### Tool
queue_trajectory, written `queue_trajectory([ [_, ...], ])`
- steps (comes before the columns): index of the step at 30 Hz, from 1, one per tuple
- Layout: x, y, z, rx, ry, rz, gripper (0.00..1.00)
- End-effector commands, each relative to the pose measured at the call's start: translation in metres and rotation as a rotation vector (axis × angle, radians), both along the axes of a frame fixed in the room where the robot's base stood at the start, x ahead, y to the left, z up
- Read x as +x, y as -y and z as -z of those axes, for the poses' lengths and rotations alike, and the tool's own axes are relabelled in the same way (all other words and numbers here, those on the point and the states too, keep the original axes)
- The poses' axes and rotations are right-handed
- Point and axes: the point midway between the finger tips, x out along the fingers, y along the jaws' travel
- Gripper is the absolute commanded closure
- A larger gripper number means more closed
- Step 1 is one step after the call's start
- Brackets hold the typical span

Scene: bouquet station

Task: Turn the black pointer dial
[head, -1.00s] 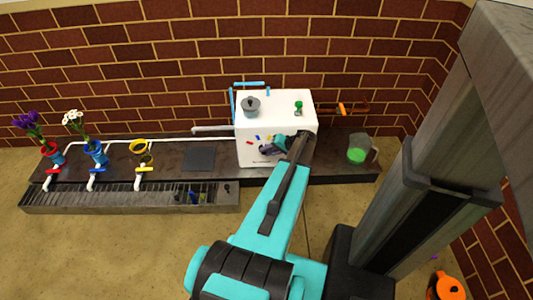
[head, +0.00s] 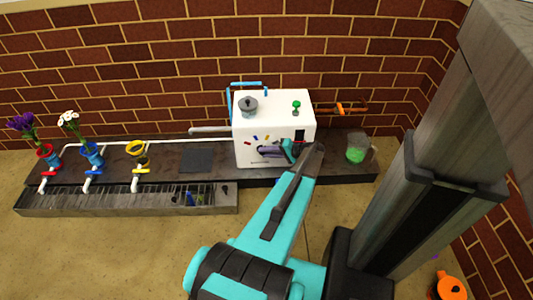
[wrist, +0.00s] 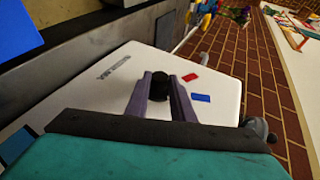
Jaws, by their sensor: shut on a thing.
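The black pointer dial (wrist: 160,82) is on the front of the white machine (head: 246,121). In the wrist view its round black end shows between my gripper's fingers; which way its pointer faces cannot be told. My gripper (head: 264,151) is at the machine's lower front in the head view and covers the dial there. In the wrist view my gripper (wrist: 161,87) has its two purple-grey fingers shut on the dial, one on each side. A red mark (wrist: 190,77) and a blue mark (wrist: 200,98) lie beside the dial. A yellow mark (head: 267,138) shows in the head view.
A grey lidded knob (head: 248,107) and a green knob (head: 296,107) are on the machine's top. A jug with green contents (head: 356,149) stands to the right. A dark pad (head: 197,159) lies bare.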

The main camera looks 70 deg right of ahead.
Motion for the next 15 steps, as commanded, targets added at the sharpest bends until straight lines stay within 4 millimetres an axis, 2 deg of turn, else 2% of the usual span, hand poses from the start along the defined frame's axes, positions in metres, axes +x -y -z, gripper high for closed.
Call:
queue_trajectory([
  [1,-0.0020,0.0048,-0.0011,-0.003,0.000,0.013,1.00],
  [2,-0.0020,0.0048,-0.0011,-0.003,0.000,0.013,0.73],
  [4,-0.0017,0.0049,-0.0011,-0.004,0.000,0.014,0.62],
  [15,-0.0004,0.0023,-0.0006,-0.003,-0.001,0.007,0.60],
])
